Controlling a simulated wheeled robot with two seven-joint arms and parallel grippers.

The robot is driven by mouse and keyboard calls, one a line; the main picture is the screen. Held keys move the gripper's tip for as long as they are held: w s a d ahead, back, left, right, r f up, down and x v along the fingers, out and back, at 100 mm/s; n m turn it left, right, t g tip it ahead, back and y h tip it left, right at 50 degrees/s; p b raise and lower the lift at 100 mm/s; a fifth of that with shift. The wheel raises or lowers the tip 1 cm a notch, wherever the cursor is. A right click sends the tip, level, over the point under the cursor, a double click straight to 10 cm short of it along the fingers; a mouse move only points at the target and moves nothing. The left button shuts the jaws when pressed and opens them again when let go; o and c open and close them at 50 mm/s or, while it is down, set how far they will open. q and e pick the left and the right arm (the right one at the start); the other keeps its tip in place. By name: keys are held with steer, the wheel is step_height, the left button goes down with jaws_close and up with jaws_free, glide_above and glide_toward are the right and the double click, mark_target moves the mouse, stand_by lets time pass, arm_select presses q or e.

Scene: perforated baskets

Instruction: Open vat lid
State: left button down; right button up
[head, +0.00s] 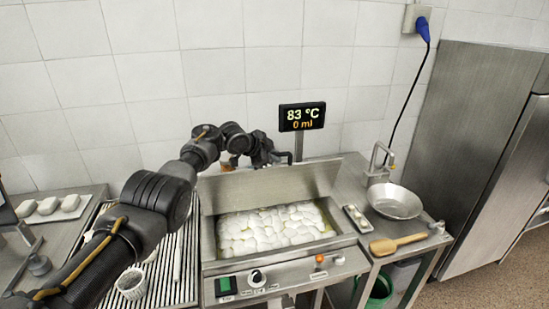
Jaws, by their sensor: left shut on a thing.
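The steel vat (209,240) stands in the middle, full of white lumps in liquid. Its lid (300,185) is raised and stands nearly upright along the vat's back edge, so the vat is uncovered. My left arm reaches in from the lower left, over the vat's left side. My left gripper (284,158) is at the lid's top edge, shut on the lid; the exact grip is small and partly hidden by the wrist. My right gripper is not in view.
A display (302,117) reading 83 °C and 0 ml stands behind the lid. To the right are a steel bowl (395,201), a tap (378,160) and a wooden paddle (398,243). A white basket (132,284) sits on the ribbed drainer at left, near my arm.

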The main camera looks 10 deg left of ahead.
arm_select(q)
steer(key=shift+w, duration=0.2)
stand_by(0.3)
steer(key=c, duration=1.4)
jaws_free()
steer(key=shift+w, duration=0.1)
steer(key=shift+a, duration=0.1)
steer(key=shift+a+r, duration=0.1)
